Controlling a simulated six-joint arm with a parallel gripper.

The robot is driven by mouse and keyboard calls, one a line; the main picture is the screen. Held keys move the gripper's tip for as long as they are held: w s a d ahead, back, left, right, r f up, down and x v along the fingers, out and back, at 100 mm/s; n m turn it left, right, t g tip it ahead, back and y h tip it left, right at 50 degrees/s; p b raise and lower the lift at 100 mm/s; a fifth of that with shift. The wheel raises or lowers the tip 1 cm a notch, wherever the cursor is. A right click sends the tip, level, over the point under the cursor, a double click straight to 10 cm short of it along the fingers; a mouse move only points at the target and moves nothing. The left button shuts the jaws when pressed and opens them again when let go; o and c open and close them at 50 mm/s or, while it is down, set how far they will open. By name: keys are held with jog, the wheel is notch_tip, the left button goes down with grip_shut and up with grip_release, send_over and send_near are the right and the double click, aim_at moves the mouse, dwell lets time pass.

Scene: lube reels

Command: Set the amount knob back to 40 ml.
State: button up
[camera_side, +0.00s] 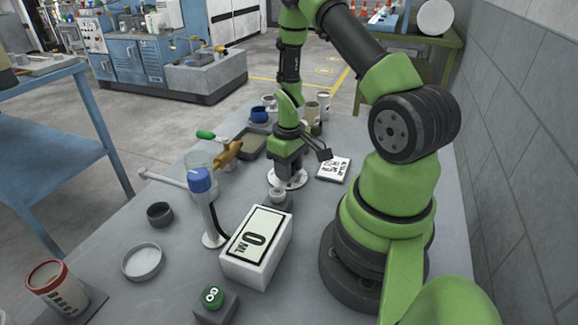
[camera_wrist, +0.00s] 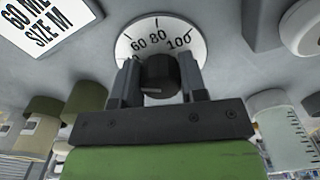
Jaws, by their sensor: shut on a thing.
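The amount knob (camera_wrist: 159,74) is dark and round and sits in front of a white dial (camera_wrist: 148,33) marked 60, 80 and 100. Another mark at the dial's left is partly hidden by a finger. My gripper (camera_wrist: 158,82) is shut on the knob, one finger on each side. I cannot make out a pointer on the knob. In the side view my gripper (camera_side: 289,168) points down over the white dial (camera_side: 297,181) on the table, and the knob is hidden there. A white display box (camera_side: 256,238) in front reads 0 ML.
A card (camera_side: 333,168) lies right of the dial; in the wrist view it reads 60 ML, SIZE M. A small round grey piece (camera_side: 278,194) is close in front of the dial. A green button (camera_side: 212,296) sits at the front.

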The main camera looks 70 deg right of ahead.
jog(key=o, duration=0.9)
jog(key=shift+o, duration=0.2)
jog(key=shift+r, duration=0.1)
notch_tip(320, 180, up, 10)
jog(key=shift+f, duration=0.1)
jog(key=a+r+m+t, duration=0.1)
jog(key=a+r+t, duration=0.4)
jog(key=a+r, duration=0.95)
jog(key=s+a+r+t+y, duration=0.2)
jog(key=s+a+r, duration=0.3)
jog(key=s, duration=0.2)
jog(key=shift+s+r, duration=0.15)
jog(key=shift+r, duration=0.2)
